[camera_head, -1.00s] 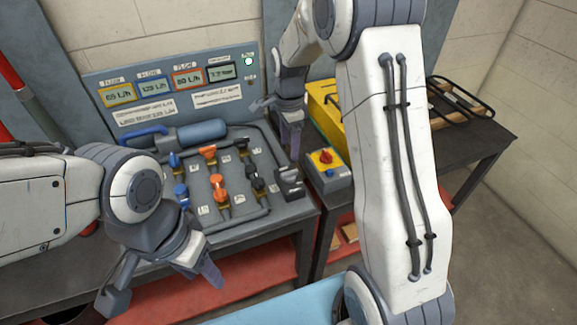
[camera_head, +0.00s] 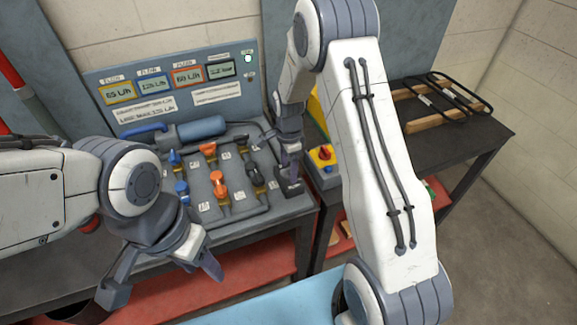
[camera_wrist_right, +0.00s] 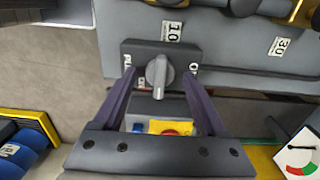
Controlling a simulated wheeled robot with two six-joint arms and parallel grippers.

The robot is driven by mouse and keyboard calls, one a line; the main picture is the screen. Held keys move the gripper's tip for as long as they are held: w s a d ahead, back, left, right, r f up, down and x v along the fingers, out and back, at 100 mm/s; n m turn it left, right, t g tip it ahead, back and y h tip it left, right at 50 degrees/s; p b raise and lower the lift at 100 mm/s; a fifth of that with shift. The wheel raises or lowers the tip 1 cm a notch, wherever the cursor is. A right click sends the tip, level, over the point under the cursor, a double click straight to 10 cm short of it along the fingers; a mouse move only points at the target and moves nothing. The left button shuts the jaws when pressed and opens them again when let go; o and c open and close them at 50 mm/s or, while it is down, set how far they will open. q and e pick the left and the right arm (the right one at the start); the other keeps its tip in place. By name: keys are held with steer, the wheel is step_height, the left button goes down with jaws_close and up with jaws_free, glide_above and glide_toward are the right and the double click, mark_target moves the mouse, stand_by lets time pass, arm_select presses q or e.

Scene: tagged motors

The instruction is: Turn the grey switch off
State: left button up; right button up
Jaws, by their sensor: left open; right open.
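The grey switch (camera_wrist_right: 158,76) is a rotary knob on a dark box in the right wrist view. The knob's grip stands roughly upright in the picture, with partly covered white lettering on both sides. In the head view the dark switch box (camera_head: 291,188) sits at the panel's right front corner, partly hidden by my gripper. My right gripper (camera_wrist_right: 159,88) is open, its fingers on either side of the knob in the picture; I cannot tell whether they touch it. It also shows in the head view (camera_head: 290,165). My left gripper (camera_head: 163,281) is open and empty at the front left.
Orange, blue and black valve handles (camera_head: 220,187) stand left of the switch. A grey box with a red knob (camera_head: 325,157) is close on its right. A display board (camera_head: 165,85) stands behind. A wooden rack with black bars (camera_head: 440,108) lies on the right table.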

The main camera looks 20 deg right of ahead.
jaws_close()
steer(key=shift+n, duration=0.3)
steer(key=n, duration=0.3)
steer(key=shift+n, duration=0.3)
steer(key=n, duration=0.4)
steer(key=shift+n, duration=0.3)
steer(key=n, duration=0.4)
steer(key=shift+p, duration=0.35)
steer(key=shift+n, duration=2.5)
steer(key=shift+w, duration=0.1)
